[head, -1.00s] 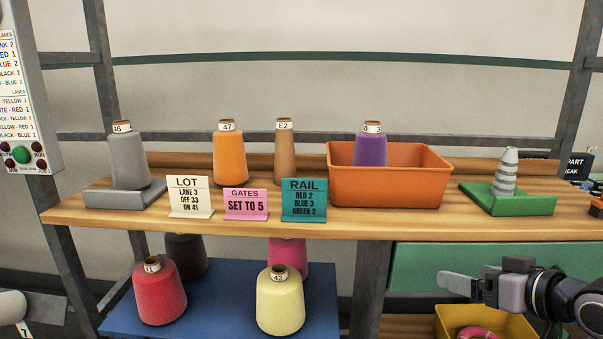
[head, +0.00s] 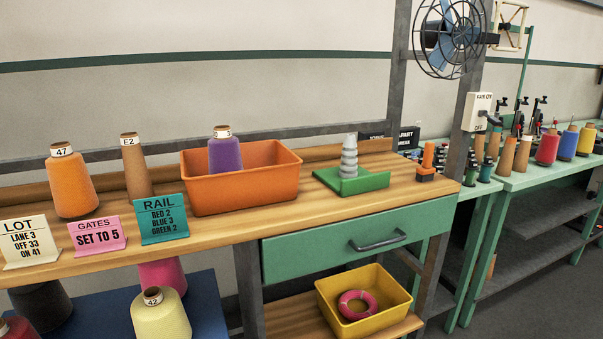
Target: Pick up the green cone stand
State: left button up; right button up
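The green cone stand (head: 365,183) sits on the wooden bench top, right of the orange bin. It is a flat green base with a raised edge. A grey ringed cone (head: 349,157) stands upright on it. Neither of my grippers shows in the head view now.
The orange bin (head: 240,196) with a purple cone (head: 225,152) is left of the stand. A small orange-and-black item (head: 426,165) is to its right. Below are a green drawer (head: 330,250) and a yellow bin (head: 365,318). Sign cards line the front edge at left.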

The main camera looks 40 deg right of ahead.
aim_at(351, 159)
jog(key=z, duration=1.55)
jog(key=i+l+u, duration=0.2)
jog(key=l, duration=0.3)
jog(key=i+l+u, duration=0.2)
jog(key=l, duration=0.3)
jog(key=l+u, duration=0.15)
jog(key=l, duration=0.35)
jog(key=i+l+u, duration=0.2)
jog(key=l, duration=0.4)
jog(key=k+j, duration=0.05)
